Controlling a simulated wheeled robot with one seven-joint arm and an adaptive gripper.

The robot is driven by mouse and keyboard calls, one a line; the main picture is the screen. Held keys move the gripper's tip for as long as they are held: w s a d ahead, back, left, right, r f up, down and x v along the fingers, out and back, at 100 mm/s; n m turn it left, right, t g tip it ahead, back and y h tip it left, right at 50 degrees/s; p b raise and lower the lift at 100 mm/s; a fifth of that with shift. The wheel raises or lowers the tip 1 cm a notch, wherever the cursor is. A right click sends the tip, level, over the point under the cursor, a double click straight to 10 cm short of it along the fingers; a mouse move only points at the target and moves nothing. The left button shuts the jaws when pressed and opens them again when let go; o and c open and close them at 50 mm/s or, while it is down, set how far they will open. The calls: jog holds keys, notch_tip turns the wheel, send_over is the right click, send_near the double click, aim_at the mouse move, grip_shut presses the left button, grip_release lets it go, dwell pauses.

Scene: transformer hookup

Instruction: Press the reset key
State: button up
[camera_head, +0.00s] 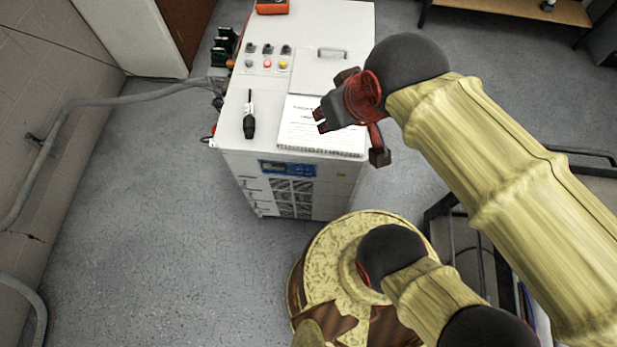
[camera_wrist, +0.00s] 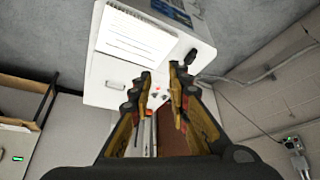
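The white cabinet (camera_head: 262,92) stands left of my gripper, with small red, white and yellow buttons (camera_head: 267,64) and several black switches on its top. A blue display panel (camera_head: 287,168) is on its front face. I cannot read which key is the reset key. My gripper (camera_head: 345,130) is over the right front part of the cabinet top, above the paper. In the wrist view, its two fingertips (camera_wrist: 159,72) are apart with a gap and nothing between them. Tiny red buttons (camera_wrist: 156,88) show beyond that gap, partly hidden by the fingers. The blue panel (camera_wrist: 172,12) is at the top.
A handle (camera_head: 332,53) stands up behind the sheet. An orange device (camera_head: 272,6) is at the back. Open floor lies front-left.

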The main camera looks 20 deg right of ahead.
grip_shut()
dwell(1.2)
